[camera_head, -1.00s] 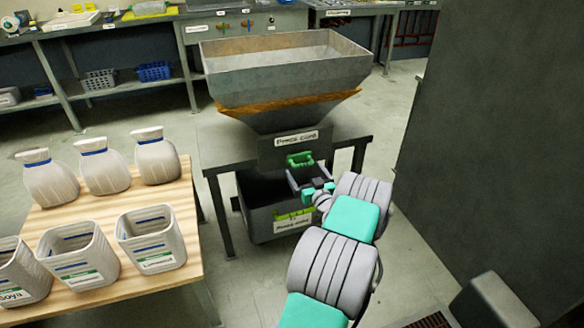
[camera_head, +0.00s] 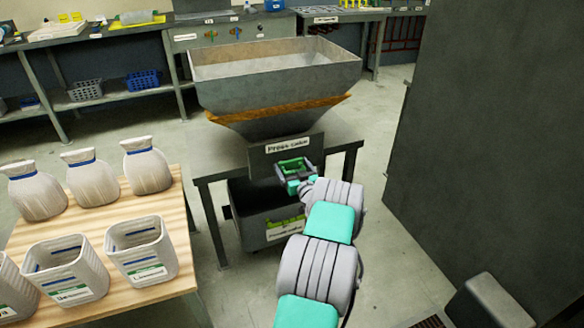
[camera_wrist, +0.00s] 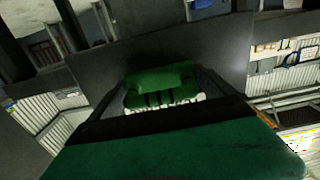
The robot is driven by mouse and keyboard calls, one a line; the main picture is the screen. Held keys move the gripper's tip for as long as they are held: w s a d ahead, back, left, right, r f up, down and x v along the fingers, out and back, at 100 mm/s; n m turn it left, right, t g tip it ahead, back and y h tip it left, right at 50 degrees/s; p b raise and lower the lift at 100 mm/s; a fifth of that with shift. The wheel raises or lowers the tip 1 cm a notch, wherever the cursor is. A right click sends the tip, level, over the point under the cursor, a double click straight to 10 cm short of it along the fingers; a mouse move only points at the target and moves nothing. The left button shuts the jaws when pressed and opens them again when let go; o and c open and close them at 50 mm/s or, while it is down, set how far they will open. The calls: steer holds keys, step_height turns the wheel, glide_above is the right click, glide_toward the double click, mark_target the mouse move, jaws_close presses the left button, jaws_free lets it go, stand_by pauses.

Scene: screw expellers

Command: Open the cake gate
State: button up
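The cake gate is a grey plate (camera_head: 262,162) under the hopper, with a white "Press cake" label and a green handle (camera_head: 292,164). The handle also shows in the wrist view (camera_wrist: 160,80), centred ahead of the palm. My gripper (camera_head: 293,170) is at the handle, with its fingers spread to the handle's left and right. The fingers look apart from the handle, though contact is hard to judge. The lower part of the handle is partly hidden by my gripper in the head view.
The metal hopper (camera_head: 275,75) stands on a grey table (camera_head: 228,150). A dark bin (camera_head: 250,228) sits below the gate. A wooden table (camera_head: 185,255) with sacks and open containers is at left. A large dark panel (camera_head: 480,150) stands at right.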

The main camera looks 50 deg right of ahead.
steer(key=c, duration=1.6)
steer(key=b+v, duration=0.2)
steer(key=v, duration=0.4)
steer(key=o, duration=1.8)
steer(key=shift+w, duration=0.1)
steer(key=v, duration=0.8)
steer(key=shift+d+f, duration=0.1)
